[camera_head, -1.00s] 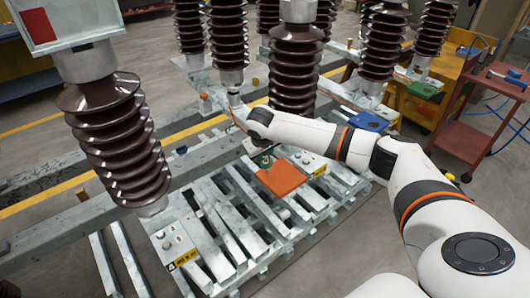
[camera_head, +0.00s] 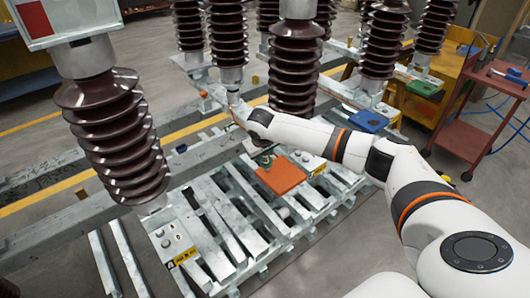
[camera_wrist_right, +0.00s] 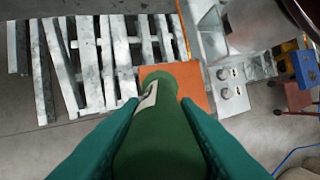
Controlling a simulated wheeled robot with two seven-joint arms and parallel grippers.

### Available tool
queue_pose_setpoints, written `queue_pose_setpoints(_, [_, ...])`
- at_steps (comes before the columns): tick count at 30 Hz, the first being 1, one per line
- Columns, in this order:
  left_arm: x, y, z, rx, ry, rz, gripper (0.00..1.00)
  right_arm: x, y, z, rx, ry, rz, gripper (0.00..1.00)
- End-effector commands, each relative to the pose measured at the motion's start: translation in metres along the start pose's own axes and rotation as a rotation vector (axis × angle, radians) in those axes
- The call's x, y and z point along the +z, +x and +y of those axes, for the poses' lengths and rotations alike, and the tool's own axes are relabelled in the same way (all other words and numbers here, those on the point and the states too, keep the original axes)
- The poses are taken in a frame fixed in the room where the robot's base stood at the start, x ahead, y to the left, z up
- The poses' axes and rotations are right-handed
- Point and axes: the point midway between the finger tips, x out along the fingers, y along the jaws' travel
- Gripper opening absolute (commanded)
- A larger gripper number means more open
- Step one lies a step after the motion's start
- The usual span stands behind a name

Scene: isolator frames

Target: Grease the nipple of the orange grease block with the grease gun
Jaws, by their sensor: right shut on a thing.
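The orange grease block (camera_head: 283,178) sits on the metal slatted frame in the middle of the head view. It also shows in the right wrist view (camera_wrist_right: 195,88), partly covered by the grease gun. My right gripper (camera_wrist_right: 160,108) is shut on the green grease gun (camera_wrist_right: 160,130), one teal finger on each side. The gun's far end lies over the block in that view. In the head view a small dark green part (camera_head: 264,160) shows at the block's back left edge, below my wrist. The nipple is hidden, and I cannot tell if the gun touches it. My left gripper is not in view.
Tall brown ribbed insulators (camera_head: 110,125) stand around the frame, one close behind my right wrist. A blue block (camera_head: 369,122) and a green block (camera_head: 424,88) sit farther back right. A red cart (camera_head: 468,145) stands at the right. Bare pallet slats (camera_head: 215,215) lie left of the block.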

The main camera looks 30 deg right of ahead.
Motion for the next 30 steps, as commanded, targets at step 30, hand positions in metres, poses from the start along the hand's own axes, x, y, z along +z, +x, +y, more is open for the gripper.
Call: queue_pose_setpoints(30, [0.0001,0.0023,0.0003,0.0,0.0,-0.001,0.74,0.0002,0.008,-0.0005,-0.001,0.002,0.0,0.0])
